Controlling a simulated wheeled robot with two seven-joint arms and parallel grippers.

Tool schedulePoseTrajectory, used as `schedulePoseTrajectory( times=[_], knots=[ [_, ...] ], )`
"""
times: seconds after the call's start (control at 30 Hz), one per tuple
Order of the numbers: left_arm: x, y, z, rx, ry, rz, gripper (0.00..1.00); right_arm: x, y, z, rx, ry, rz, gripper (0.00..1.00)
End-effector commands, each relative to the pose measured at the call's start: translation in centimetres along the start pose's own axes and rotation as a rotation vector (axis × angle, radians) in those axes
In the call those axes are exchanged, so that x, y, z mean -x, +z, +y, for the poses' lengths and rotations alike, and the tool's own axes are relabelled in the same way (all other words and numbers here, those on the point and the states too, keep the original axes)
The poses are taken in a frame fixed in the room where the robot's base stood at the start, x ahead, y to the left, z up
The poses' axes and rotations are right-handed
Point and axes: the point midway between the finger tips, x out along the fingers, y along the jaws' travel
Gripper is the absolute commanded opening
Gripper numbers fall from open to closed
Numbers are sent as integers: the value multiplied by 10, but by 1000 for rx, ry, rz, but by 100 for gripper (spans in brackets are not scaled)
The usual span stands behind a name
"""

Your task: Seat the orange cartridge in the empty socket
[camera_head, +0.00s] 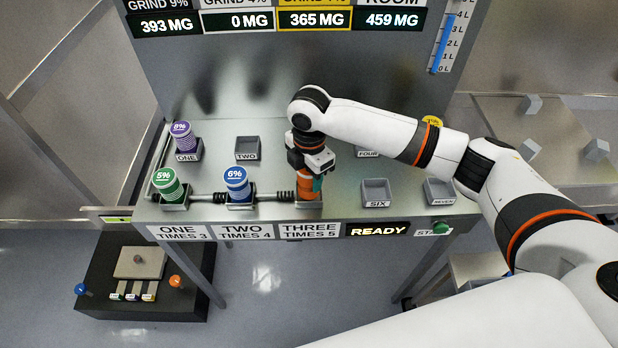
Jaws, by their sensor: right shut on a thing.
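The orange cartridge (304,188) stands roughly upright at the front row of the metal bench, in line with the rail and above the THREE TIMES 5 label. My right gripper (312,174) is shut on its upper part from above and hides its top. The cartridge's lower end is at the front socket (309,211); I cannot tell whether it is fully down in it. Sockets TWO (247,148) and SIX (376,192) are empty. My left gripper is not in view.
A purple 8% cartridge (182,136) is in socket ONE. A green 5% cartridge (168,184) and a blue 6% cartridge (237,183) stand in the front row. A yellow cartridge (432,121) is partly behind my right arm. A green button (440,228) is at the front right.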

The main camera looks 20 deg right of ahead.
Motion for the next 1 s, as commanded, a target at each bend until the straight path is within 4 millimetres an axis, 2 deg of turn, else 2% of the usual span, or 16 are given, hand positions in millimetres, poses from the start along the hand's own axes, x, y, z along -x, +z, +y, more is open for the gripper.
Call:
schedulePoseTrajectory(
  times=[0.17, 0.5, 0.53, 0.63, 1.0],
  knots=[
    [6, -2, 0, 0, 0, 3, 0, -21, 0, 0, -3, 1, 0, 15],
    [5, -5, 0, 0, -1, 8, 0, -26, 0, 0, -2, 0, 0, 15],
    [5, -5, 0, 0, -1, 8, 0, -26, 0, 0, -2, 1, 1, 49],
    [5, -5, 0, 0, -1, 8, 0, -26, 0, 0, -2, 1, 1, 66],
    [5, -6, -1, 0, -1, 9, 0, -21, -1, 0, -2, -1, 1, 68]
  ],
)
